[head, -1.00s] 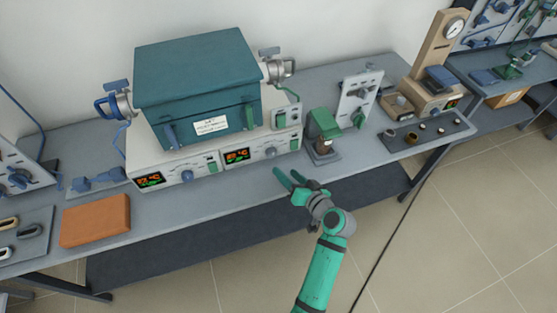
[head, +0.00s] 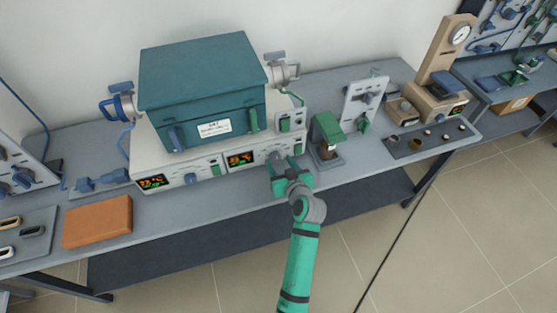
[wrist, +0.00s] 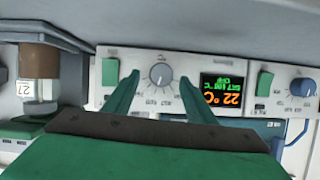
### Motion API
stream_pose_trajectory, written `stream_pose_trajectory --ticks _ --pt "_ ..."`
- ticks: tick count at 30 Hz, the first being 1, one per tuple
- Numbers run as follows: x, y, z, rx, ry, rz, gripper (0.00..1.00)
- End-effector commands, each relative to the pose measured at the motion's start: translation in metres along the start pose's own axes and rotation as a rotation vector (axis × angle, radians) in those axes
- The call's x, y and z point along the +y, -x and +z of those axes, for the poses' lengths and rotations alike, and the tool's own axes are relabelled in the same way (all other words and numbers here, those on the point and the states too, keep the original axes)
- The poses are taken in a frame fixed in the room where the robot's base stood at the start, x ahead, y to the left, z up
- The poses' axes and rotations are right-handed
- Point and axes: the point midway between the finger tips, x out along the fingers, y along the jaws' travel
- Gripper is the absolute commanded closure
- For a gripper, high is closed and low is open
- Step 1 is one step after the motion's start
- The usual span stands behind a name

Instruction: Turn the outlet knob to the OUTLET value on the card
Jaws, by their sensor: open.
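My gripper (head: 284,168) is open in front of the right control panel (head: 240,158) below the teal furnace (head: 200,85). In the wrist view, its two green fingers reach to either side of a round grey knob (wrist: 160,75) with a scale around it. I see no clear contact. The left panel has a blue knob (head: 191,180), also seen in the wrist view (wrist: 303,87). Panel lettering is too small to tell which knob is the outlet. A white card (head: 214,128) is on the furnace front; its text is unreadable.
A lit display (wrist: 221,93) sits beside the grey knob, and a green switch (wrist: 110,72) is on its other side. A green-topped device (head: 327,135) stands close right of my gripper. An orange block (head: 97,221) lies on the bench at left.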

Motion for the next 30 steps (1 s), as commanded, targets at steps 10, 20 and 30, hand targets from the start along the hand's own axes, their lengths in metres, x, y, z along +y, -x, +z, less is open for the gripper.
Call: stream_pose_trajectory --ticks 10,20,30 --pt "-0.008 -0.029 -0.001 -0.001 0.004 -0.011 0.49" --pt "0.002 -0.027 0.0 0.0 -0.001 0.002 0.68" --pt "0.004 -0.026 0.001 0.0 -0.014 0.0 0.9"
